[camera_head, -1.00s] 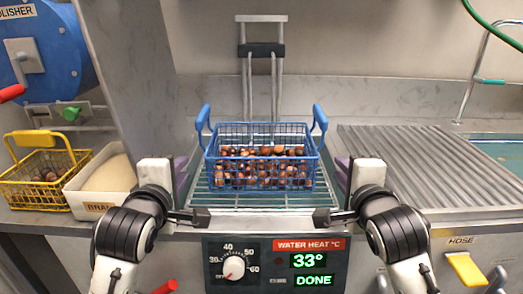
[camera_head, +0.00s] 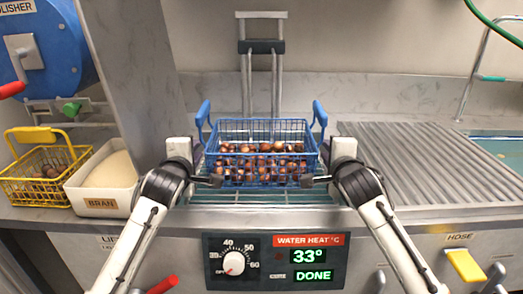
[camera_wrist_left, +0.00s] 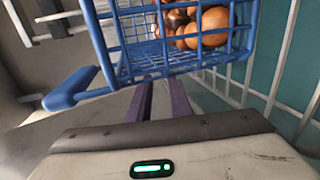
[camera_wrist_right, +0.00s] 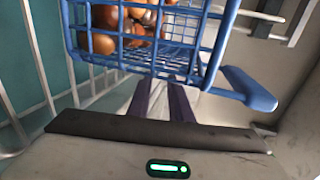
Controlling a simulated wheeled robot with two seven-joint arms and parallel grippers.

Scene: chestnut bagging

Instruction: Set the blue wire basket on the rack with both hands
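The blue wire basket (camera_head: 262,181), holding several brown chestnuts, stands level over a wire rack (camera_head: 262,197) in the middle of the counter. Its blue handles rise at both ends. My left gripper (camera_head: 198,160) is at the basket's left end and my right gripper (camera_head: 327,160) at its right end. In the left wrist view, two purple fingers (camera_wrist_left: 160,98) are apart, beside the blue handle (camera_wrist_left: 70,90). The right wrist view shows the same, with parted fingers (camera_wrist_right: 162,98) beside the other handle (camera_wrist_right: 248,88). The basket hides the fingertips; no grip shows.
A ribbed metal drainboard (camera_head: 430,165) lies empty to the right. A white bran tub (camera_head: 103,190) and a yellow wire basket (camera_head: 45,175) stand left. The front panel has a dial (camera_head: 233,263) and a display reading 33° and DONE (camera_head: 314,265). A metal frame (camera_head: 262,60) stands behind.

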